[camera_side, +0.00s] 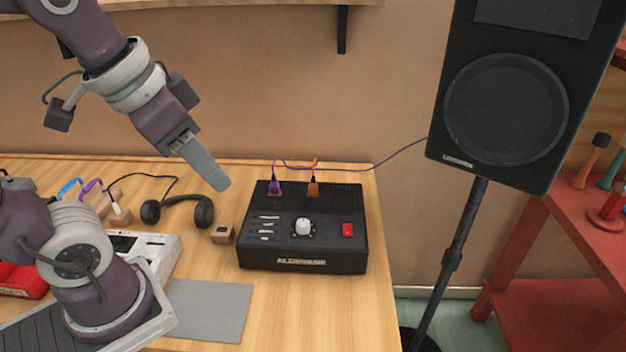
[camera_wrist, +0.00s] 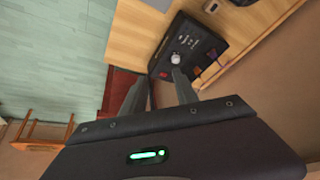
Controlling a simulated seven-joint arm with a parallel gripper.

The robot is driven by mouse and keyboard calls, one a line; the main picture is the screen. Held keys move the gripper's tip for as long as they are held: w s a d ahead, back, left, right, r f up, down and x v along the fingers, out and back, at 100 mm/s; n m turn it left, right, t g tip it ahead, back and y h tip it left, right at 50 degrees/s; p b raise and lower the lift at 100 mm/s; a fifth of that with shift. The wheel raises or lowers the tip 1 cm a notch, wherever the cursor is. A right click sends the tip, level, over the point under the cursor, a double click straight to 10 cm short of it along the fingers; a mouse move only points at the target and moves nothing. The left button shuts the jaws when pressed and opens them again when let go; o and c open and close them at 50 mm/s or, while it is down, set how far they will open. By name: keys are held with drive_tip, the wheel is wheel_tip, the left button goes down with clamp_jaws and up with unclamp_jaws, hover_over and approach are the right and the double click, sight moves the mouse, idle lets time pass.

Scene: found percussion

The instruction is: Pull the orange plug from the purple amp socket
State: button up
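The black amp (camera_side: 303,250) sits on the wooden table, and it also shows in the wrist view (camera_wrist: 172,45). Two plugs stand upright at the back of its top. My gripper (camera_side: 218,181) is up and left of the amp, clear of both plugs. In the wrist view its fingers (camera_wrist: 160,77) are apart with nothing between them.
A purple cable (camera_side: 392,155) runs from the amp to a speaker (camera_side: 500,105) on a stand at right. A white knob (camera_side: 303,226) and red switch (camera_side: 347,230) are on the amp. Headphones (camera_side: 178,210) and a small wooden block (camera_side: 222,235) lie left. A shelf bracket (camera_side: 342,30) hangs above.

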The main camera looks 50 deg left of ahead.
drive_tip(key=w+a+m+g, duration=0.2)
drive_tip(key=w+a, duration=0.1)
drive_tip(key=w, duration=0.9)
drive_tip(key=m+g, duration=0.3)
drive_tip(key=m, duration=0.3)
hover_over(312, 182)
wheel_tip(312, 182, down, 18)
drive_tip(key=shift+f, duration=0.25)
wheel_tip(312, 182, down, 7)
drive_tip(key=shift+f, duration=0.15)
clamp_jaws()
